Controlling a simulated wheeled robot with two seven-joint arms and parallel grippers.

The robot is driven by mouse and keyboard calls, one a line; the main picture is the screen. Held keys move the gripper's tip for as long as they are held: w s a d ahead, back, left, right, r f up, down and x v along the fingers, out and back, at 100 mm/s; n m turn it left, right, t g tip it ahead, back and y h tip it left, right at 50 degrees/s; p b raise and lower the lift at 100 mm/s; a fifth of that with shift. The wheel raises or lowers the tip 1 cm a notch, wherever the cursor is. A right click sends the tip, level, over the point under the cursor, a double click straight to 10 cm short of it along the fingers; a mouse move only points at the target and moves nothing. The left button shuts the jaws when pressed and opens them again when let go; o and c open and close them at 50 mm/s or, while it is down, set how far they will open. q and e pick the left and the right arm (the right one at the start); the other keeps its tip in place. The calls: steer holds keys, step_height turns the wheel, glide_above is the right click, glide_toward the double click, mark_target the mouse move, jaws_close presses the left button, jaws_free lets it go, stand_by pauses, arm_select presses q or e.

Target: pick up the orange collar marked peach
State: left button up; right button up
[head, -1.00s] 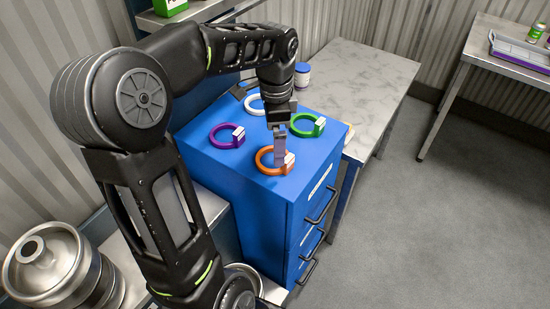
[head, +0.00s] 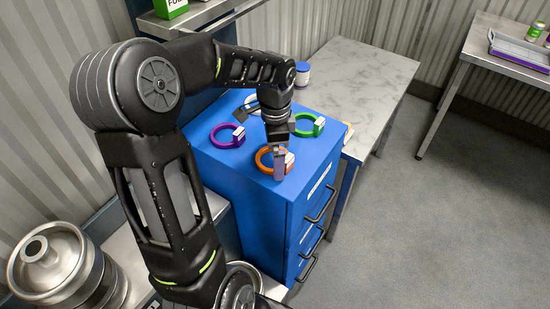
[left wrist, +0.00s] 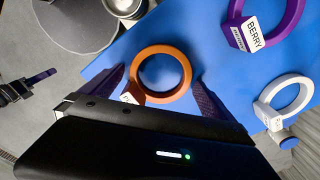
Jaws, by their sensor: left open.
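The orange collar (head: 262,164) lies flat near the front edge of the blue cabinet's top (head: 240,180); it also shows in the left wrist view (left wrist: 184,66). Its white label block faces away from the ring, and the print is too small to read. My left gripper (head: 279,160) is over the collar in the head view, one finger covering part of it. In the left wrist view my open left gripper (left wrist: 158,82) has a finger on each side of the ring, holding nothing. What seems to be my right gripper (left wrist: 30,85) shows at the left edge there.
A purple collar (head: 218,141) marked BERRY, a green collar (head: 297,128) and a partly hidden white collar (left wrist: 288,85) lie on the same top. A grey table (head: 365,75) stands behind. A steel keg (head: 60,270) is at lower left. Floor at right is clear.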

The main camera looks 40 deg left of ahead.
arm_select(q)
steer(key=shift+c, duration=0.2)
steer(key=c, duration=1.3)
